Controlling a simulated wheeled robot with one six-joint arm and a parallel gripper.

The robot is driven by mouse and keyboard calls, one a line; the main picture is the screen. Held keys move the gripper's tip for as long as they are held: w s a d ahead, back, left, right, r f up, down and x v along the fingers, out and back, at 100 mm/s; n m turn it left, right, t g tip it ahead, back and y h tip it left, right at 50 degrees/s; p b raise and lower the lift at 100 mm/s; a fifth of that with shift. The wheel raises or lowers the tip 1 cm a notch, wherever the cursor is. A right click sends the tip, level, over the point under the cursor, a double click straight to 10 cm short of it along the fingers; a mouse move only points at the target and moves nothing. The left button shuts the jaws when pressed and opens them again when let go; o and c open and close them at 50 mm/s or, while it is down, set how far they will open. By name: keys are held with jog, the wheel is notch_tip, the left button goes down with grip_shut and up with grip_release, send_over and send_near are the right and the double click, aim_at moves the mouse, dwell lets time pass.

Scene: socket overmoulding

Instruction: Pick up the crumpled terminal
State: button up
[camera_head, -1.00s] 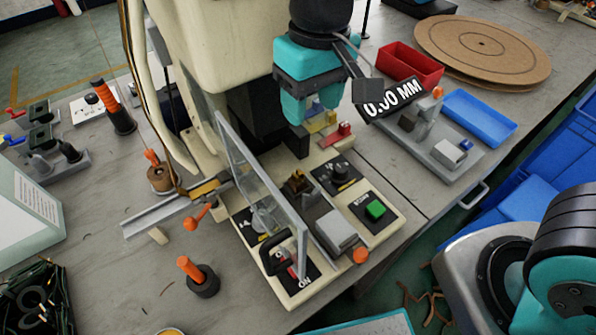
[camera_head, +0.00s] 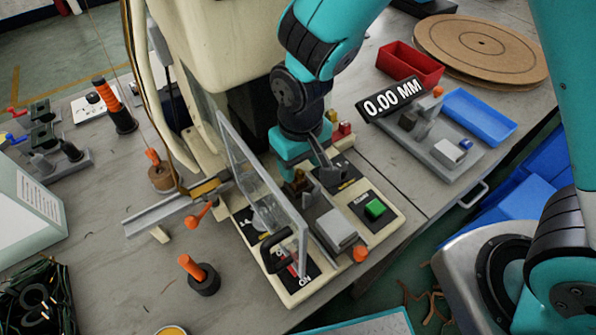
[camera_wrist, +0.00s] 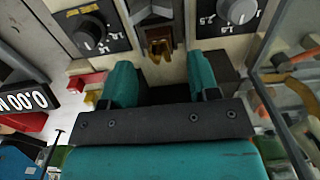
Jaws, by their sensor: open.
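A small brass-coloured piece, which looks like the terminal (camera_wrist: 158,50), sits at the press's crimping spot in the wrist view. It also shows as a brownish piece in the head view (camera_head: 298,184). It is too small to tell how crumpled it is. My gripper (camera_wrist: 160,70) is open, with one teal finger on each side of the gap. The brass piece lies just beyond the fingertips, roughly centred between them, and no contact shows. In the head view my gripper (camera_head: 303,168) is low at the press, behind the clear guard.
A clear guard panel (camera_head: 262,185) stands beside my gripper. Black dial panels (camera_wrist: 92,30) flank the brass piece. A green button (camera_head: 375,208), a red bin (camera_head: 408,66), a blue tray (camera_head: 480,116) and a gauge reading 0.00 MM (camera_head: 393,100) lie to the right.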

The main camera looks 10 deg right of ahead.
aim_at(301, 175)
notch_tip(301, 175, down, 4)
jog(key=shift+d+r, duration=0.1)
jog(key=shift+r, duration=0.15)
jog(key=shift+c, duration=0.2)
jog(key=c, duration=0.9)
jog(key=shift+c, duration=0.3)
jog(key=shift+r, duration=0.15)
